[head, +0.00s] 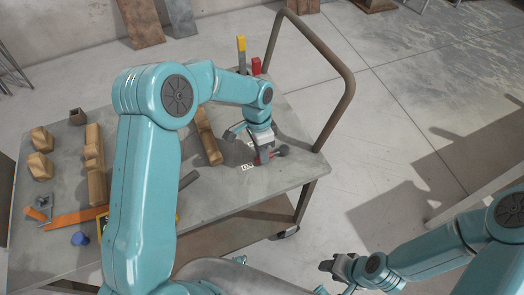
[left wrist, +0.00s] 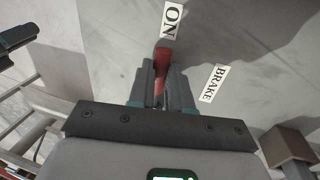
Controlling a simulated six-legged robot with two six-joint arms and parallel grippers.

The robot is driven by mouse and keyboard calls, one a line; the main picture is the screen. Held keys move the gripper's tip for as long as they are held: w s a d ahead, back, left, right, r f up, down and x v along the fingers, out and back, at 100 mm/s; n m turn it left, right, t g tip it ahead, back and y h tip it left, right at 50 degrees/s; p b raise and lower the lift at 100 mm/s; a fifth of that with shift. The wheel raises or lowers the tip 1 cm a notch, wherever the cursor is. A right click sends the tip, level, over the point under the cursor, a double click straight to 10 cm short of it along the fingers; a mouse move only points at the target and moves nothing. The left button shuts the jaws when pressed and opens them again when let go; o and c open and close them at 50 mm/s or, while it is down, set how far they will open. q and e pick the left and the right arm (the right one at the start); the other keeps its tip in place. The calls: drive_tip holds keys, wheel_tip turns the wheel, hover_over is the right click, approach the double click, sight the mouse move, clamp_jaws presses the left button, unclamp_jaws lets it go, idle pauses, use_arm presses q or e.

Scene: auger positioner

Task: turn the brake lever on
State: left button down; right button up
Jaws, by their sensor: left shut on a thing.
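The brake lever shows as a red piece (left wrist: 165,58) in the left wrist view, between the two fingers of my left gripper (left wrist: 163,85). The fingers are closed on it and hide part of it. In the head view my left gripper (head: 264,148) points down at the right end of the table, with a bit of red showing at its tips. A white ON label (left wrist: 172,18) lies just beyond the lever's red end, and a BRAKE label (left wrist: 213,83) lies to its right. My right gripper (head: 338,267) is low at the right, off the table; its jaw opening is unclear.
The grey table (head: 225,195) carries wooden blocks (head: 41,139) and an orange piece (head: 75,218) at the left, and a wooden bar (head: 208,140) near the gripper. A brown tube handle (head: 335,100) rises at the right end. The floor to the right is open.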

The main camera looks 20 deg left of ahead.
use_arm(q)
drive_tip(key=shift+w+r, duration=0.1)
drive_tip(key=c, duration=1.1)
unclamp_jaws()
drive_tip(key=shift+o, duration=0.2)
wheel_tip(320, 180, up, 16)
drive_tip(key=w+a, duration=0.2)
drive_tip(key=shift+p, duration=0.45)
